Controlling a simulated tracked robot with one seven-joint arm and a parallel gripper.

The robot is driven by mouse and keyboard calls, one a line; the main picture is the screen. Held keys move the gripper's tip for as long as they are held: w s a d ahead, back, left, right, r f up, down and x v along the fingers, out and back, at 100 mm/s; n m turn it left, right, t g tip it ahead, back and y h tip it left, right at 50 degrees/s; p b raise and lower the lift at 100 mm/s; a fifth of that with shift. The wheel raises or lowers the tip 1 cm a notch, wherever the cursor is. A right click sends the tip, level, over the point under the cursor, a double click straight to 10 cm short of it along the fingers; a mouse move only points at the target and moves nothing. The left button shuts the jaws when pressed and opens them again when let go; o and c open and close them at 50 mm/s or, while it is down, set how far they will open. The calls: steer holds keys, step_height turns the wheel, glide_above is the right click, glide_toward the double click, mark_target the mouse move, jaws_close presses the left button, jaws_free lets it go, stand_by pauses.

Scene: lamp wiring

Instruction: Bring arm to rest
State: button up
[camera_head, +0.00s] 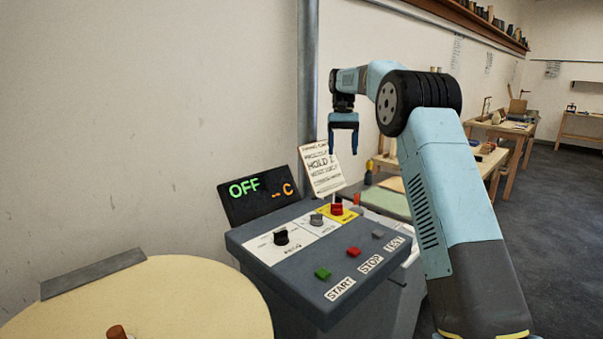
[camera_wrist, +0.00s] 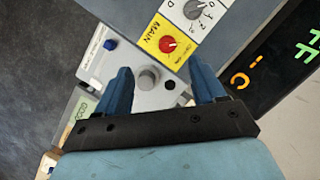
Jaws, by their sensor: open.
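My gripper (camera_head: 343,143) hangs from my raised arm, pointing down above the back right of the grey control console (camera_head: 290,280). Its two blue fingers are apart with nothing between them. In the wrist view the gripper (camera_wrist: 158,82) is open over a light panel with a grey knob (camera_wrist: 148,78), which lies beneath, apart from the fingers. The console carries a red knob (camera_head: 337,208) on a yellow plate, which also shows in the wrist view (camera_wrist: 168,44).
The display (camera_head: 258,194) reads OFF. A paper notice (camera_head: 322,168) stands behind the console. Green START (camera_head: 322,273) and red STOP (camera_head: 353,252) buttons sit in front. A round wooden top (camera_head: 160,300) is at left. Workbenches (camera_head: 500,127) stand at the back right.

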steer(key=s+d+r+t, duration=0.25)
steer(key=s+r, duration=0.25)
steer(key=s, duration=0.7)
steer(key=s+d+r+t, duration=0.25)
steer(key=s+r, duration=0.35)
steer(key=s, duration=0.6)
steer(key=s+d+f+t, duration=0.1)
steer(key=s+f, duration=0.3)
steer(key=s, duration=0.4)
steer(key=s+d+f+t, duration=0.1)
steer(key=s+f, duration=0.2)
steer(key=s, duration=0.6)
steer(key=s+d+f+t, duration=0.1)
steer(key=s+f, duration=0.3)
steer(key=s, duration=0.5)
steer(key=shift+d+f+t, duration=0.35)
steer(key=shift+d+t, duration=0.05)
steer(key=shift+d, duration=0.05)
